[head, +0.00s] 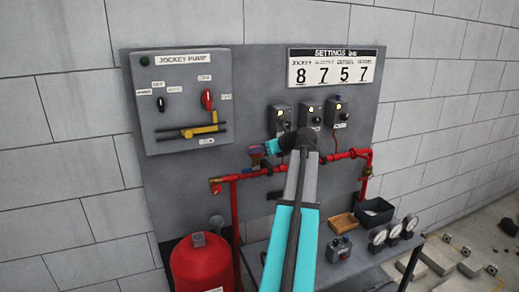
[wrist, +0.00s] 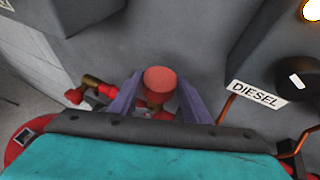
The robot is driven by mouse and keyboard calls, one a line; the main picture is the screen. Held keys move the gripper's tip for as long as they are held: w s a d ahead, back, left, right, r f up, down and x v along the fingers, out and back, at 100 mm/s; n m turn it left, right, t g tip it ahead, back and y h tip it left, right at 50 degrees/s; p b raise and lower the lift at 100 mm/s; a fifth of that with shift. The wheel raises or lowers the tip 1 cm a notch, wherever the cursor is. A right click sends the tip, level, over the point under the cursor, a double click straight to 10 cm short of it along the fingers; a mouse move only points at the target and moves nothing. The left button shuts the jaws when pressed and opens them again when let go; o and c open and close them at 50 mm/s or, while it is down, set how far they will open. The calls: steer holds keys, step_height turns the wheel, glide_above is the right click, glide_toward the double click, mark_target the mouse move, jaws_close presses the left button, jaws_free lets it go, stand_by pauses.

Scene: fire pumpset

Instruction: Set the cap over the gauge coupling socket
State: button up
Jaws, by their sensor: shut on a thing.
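My gripper (wrist: 160,92) is shut on a red round cap (wrist: 160,78), its two purple fingers on either side of it. In the head view my gripper (head: 257,153) is in front of the grey panel, just above the red pipe. The cap's flat round face shows in the wrist view. Behind and below the cap, a brass-coloured fitting on the red pipe (wrist: 152,106) is partly hidden by the cap and fingers. I cannot tell whether this is the gauge coupling socket, or whether the cap touches it.
The red pipe (head: 334,156) runs across the panel (head: 185,185). Controller boxes (head: 336,113) are above right; the jockey pump box (head: 178,100) is upper left. A red tank (head: 203,265) stands below. A dark bin (head: 375,212), wooden tray (head: 343,222) and several gauges (head: 394,230) sit on the shelf.

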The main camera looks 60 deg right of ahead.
steer(key=shift+f, duration=0.6)
stand_by(0.8)
steer(key=o, duration=1.2)
steer(key=shift+s, duration=0.1)
steer(key=b+v, duration=0.3)
steer(key=v, duration=1)
steer(key=shift+s+r, duration=0.15)
steer(key=shift+s, duration=0.15)
steer(key=shift+r, duration=0.1)
